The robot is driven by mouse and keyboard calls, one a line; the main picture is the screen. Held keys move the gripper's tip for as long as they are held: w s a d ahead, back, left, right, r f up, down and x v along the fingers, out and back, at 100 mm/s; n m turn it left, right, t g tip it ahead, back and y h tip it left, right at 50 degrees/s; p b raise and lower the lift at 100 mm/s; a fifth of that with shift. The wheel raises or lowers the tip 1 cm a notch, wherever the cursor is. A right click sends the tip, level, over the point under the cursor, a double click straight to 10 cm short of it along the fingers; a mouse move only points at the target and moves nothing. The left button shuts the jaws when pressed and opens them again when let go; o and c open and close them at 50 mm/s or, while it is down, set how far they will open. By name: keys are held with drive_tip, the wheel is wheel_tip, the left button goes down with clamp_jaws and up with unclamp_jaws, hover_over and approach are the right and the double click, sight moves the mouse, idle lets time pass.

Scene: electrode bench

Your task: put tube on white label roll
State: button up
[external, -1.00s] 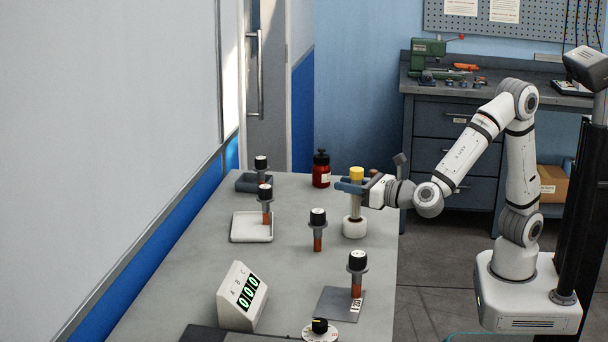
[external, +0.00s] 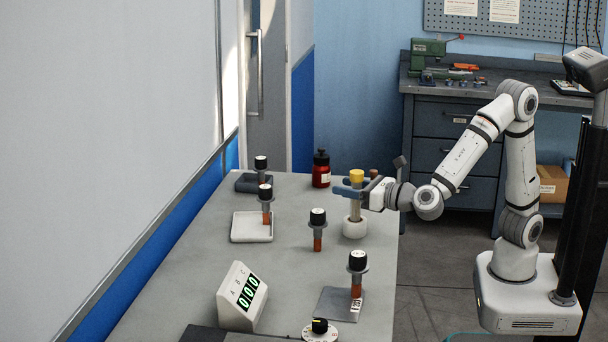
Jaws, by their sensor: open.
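The tube (external: 355,208) has a yellow cap (external: 356,175) and a pale body. It stands upright on the white label roll (external: 354,229) near the right edge of the bench. My gripper (external: 354,188) is open, with its blue-grey fingers at the height of the tube's upper part, just below the cap. The fingers lie around or beside the tube; whether one touches it cannot be told. The tube's lower end is hidden in or behind the roll's rim.
Several black-capped electrodes stand on the bench, one on a white tray (external: 240,238), one on a grey plate (external: 334,310) and one in a dark tray (external: 244,187). A red bottle (external: 321,172) stands behind the roll. A display box (external: 237,303) is at the front.

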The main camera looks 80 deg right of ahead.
drive_tip(key=shift+s+a+r, duration=0.1)
drive_tip(key=shift+s+r, duration=0.05)
drive_tip(key=shift+r, duration=0.05)
drive_tip(key=p+v, duration=0.1)
drive_tip(key=v, duration=1.1)
drive_tip(key=s+d+f+m+g+h, duration=0.15)
drive_tip(key=d+f+m+g, duration=0.35)
drive_tip(key=d, duration=0.5)
drive_tip(key=s+d+f+m+g+h, duration=0.1)
drive_tip(key=d+f+m+g+h, duration=0.1)
drive_tip(key=d+m+g, duration=0.45)
drive_tip(key=s+d+f+m+g+y, duration=0.2)
drive_tip(key=s+d+f+m+y, duration=0.1)
drive_tip(key=m, duration=0.7)
drive_tip(key=s+d+f+m+g+y, duration=0.2)
drive_tip(key=s+m+y, duration=0.4)
drive_tip(key=m, duration=0.5)
drive_tip(key=s+d+f, duration=0.1)
drive_tip(key=s+d, duration=0.1)
drive_tip(key=shift+s+d+f, duration=0.25)
drive_tip(key=shift+d+f, duration=0.15)
